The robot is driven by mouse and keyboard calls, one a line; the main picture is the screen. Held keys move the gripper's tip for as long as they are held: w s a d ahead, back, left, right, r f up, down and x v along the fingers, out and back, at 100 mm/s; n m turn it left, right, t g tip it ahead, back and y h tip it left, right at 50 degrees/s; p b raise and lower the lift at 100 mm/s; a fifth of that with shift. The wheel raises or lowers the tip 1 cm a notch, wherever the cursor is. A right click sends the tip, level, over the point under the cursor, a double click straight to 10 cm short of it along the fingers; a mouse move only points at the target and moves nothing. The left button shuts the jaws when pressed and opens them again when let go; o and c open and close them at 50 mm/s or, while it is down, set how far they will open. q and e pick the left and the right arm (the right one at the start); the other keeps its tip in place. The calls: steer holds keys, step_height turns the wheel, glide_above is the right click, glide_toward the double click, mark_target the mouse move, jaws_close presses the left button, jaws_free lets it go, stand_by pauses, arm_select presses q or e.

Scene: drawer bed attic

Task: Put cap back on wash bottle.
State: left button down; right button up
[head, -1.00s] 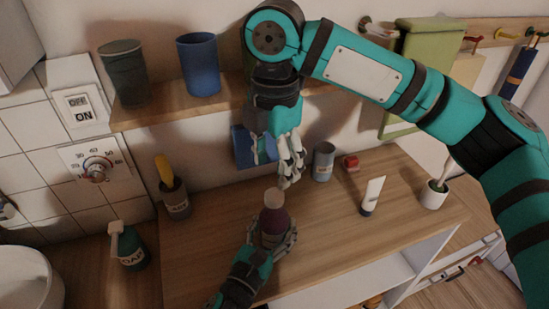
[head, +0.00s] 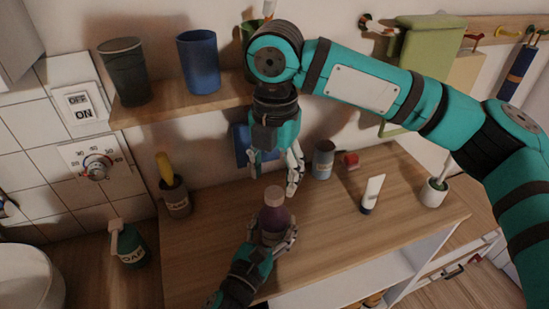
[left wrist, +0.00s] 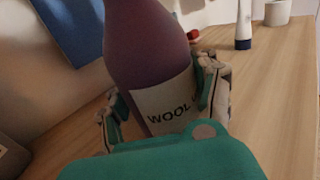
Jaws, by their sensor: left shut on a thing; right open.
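The purple wash bottle (head: 275,220) stands upright on the wooden counter, with a pinkish cap (head: 274,193) on its top. Whether the cap is fully seated cannot be told. My left gripper (head: 272,238) is shut around the bottle's lower body. The left wrist view shows the bottle (left wrist: 150,50) with a white "WOOL" label between the fingers (left wrist: 165,105); its top is out of that frame. My right gripper (head: 273,167) points down above the cap, its fingers spread apart and empty.
A soap bottle (head: 129,246) and a dark cup with a yellow item (head: 175,197) stand left. A grey can (head: 323,160), a small red object (head: 351,160), a white tube (head: 372,194) and a white pot (head: 433,194) stand right. A shelf (head: 180,107) with cups is behind.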

mark_target(275, 192)
steer(key=shift+f, duration=2.4)
